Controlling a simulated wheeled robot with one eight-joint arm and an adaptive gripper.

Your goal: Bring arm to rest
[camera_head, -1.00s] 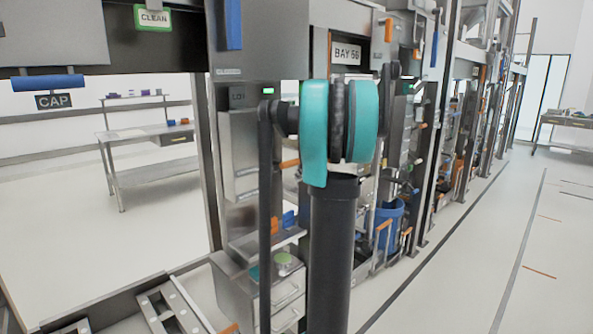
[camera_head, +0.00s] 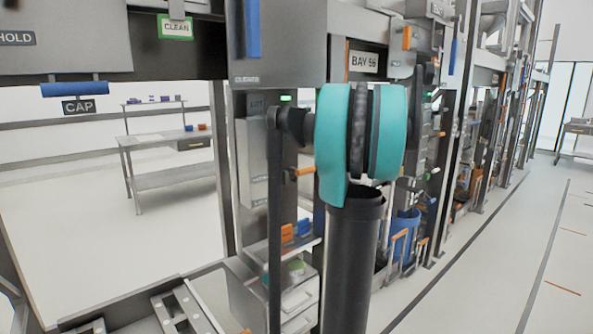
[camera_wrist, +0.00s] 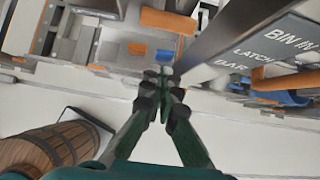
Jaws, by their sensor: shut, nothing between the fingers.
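My gripper (camera_wrist: 165,78) shows in the wrist view with its green fingers drawn together at the tips. It is shut and holds nothing. White floor lies behind the fingers, and metal equipment lies beyond the tips. In the head view my arm, black with teal covers, stands upright in the middle and hides part of the station behind it. My gripper does not show in the head view.
A metal rack with a BAY sign (camera_head: 364,62) runs along the left and back. A blue bin (camera_head: 404,232) stands behind my arm. A wooden barrel (camera_wrist: 45,150) is at lower left in the wrist view. A table (camera_head: 165,150) stands far left. Open floor (camera_head: 480,270) lies right.

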